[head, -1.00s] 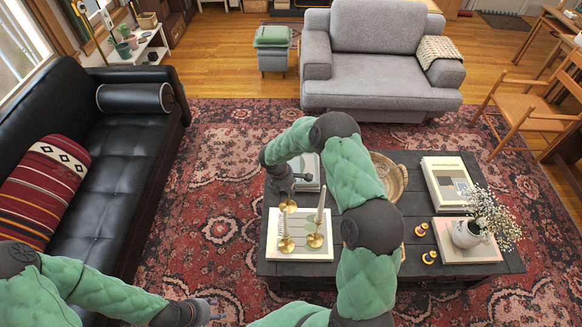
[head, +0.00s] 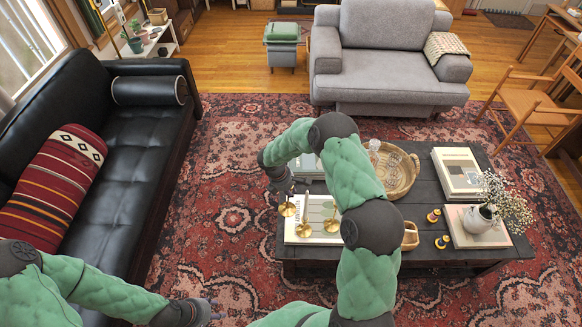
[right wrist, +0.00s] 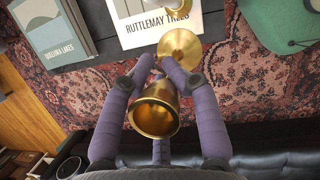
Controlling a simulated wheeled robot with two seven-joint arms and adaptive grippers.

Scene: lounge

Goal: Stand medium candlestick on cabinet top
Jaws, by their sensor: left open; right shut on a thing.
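My right gripper (right wrist: 157,82) is shut on a brass candlestick. In the right wrist view the candlestick's wide cup (right wrist: 155,112) faces the camera and its round base (right wrist: 180,48) is at the far end. In the head view this candlestick (head: 287,208) shows above the left edge of a white book, at the end of my right arm. Two other brass candlesticks stand on the book, one at left (head: 304,230) and one at right (head: 332,226). My left gripper (head: 207,312) is open and empty over the rug. I cannot pick out the cabinet top for certain.
The dark coffee table (head: 428,205) carries books, a round tray (head: 408,180) and a white vase (head: 479,219) with flowers. A black sofa (head: 140,150) stands at left and a grey armchair (head: 385,60) at the back. The rug between sofa and table is clear.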

